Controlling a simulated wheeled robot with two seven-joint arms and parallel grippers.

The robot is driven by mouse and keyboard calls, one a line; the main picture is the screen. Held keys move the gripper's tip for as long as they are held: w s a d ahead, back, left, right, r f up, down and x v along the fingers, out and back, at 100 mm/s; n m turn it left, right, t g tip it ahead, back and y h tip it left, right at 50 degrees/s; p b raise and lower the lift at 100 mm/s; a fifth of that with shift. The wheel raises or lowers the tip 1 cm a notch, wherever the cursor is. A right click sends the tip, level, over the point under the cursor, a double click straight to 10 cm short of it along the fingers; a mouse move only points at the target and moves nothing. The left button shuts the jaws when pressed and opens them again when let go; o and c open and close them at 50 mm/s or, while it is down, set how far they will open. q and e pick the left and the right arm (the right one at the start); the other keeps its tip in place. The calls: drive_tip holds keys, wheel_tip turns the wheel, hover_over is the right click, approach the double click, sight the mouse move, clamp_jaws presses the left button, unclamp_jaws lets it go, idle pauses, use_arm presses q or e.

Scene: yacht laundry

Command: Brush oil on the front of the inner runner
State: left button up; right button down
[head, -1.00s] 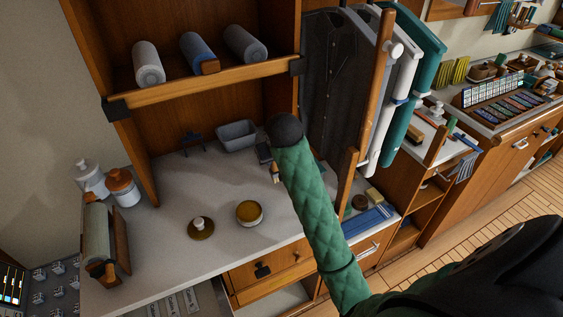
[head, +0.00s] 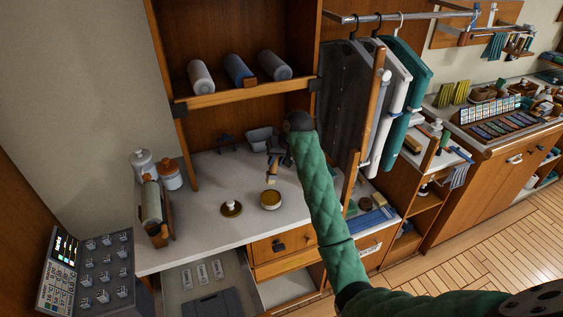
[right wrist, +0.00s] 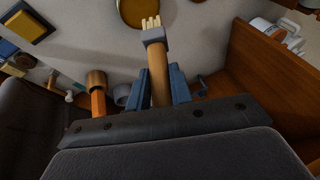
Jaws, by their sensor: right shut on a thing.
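My right gripper (head: 275,156) comes in under the green sleeve and is shut on a brush. In the right wrist view the brush (right wrist: 158,72) has a wooden handle, a grey ferrule and pale bristles pointing away from the jaws (right wrist: 156,92). In the head view the bristle end (head: 271,180) hangs above the counter, behind a round amber pot (head: 270,200). The pot also shows at the top of the right wrist view (right wrist: 134,12). A lid with a white knob (head: 231,208) lies left of it. I cannot pick out the inner runner. My left gripper is not in view.
An open drawer (head: 205,302) sits below the counter (head: 200,236). A grey bin (head: 259,139) stands behind the gripper. White and orange jars (head: 170,175) and a roll holder (head: 154,206) stand at the left. Hanging garments (head: 395,110) and a wooden post are at the right.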

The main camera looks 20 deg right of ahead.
drive_tip(key=shift+f, duration=3.05)
drive_tip(key=shift+f, duration=0.6)
drive_tip(key=shift+r, duration=0.1)
drive_tip(key=shift+r, duration=3.45)
